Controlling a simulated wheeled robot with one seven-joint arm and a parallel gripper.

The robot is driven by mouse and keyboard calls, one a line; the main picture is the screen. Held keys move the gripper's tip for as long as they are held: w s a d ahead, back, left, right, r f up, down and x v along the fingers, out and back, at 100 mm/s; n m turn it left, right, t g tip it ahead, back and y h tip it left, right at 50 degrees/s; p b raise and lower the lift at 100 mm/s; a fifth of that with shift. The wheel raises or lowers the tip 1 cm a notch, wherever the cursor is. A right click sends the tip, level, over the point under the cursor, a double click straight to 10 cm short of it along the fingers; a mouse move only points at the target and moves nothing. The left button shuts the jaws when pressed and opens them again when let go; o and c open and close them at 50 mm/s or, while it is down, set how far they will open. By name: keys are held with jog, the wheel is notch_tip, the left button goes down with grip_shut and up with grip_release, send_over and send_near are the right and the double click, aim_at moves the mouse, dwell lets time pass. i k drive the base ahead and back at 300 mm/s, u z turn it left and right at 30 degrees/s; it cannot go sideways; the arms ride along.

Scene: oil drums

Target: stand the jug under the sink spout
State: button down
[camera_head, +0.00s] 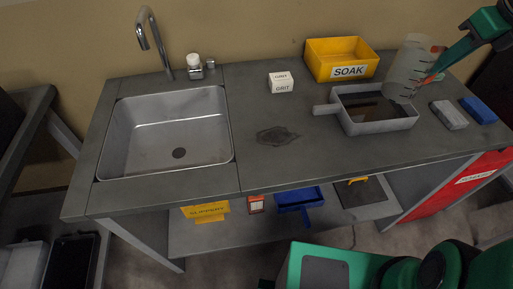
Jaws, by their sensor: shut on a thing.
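The jug (407,68) is a translucent, greyish measuring jug with dark marks. It is at the right of the head view, tilted, above the right end of a grey tray. My gripper (432,76) comes in from the upper right with reddish fingertips and is shut on the jug's right side. The fingertips are partly hidden by the jug. The sink (168,130) is a steel basin at the left of the counter, and it looks empty. Its chrome spout (143,30) rises behind the basin and curves over toward it.
The grey tray (404,126) with dark contents has a handle to the left. A yellow SOAK bin (341,58), a white GRIT box (281,83), a grey block (449,114) and a blue block (479,109) stand on the counter. A white-capped bottle (194,66) stands near the spout.

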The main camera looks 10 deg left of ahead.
aim_at(178, 139)
jog(key=u, duration=0.1)
jog(key=k, duration=0.55)
jog(key=u, duration=1.2)
jog(key=i, duration=0.4)
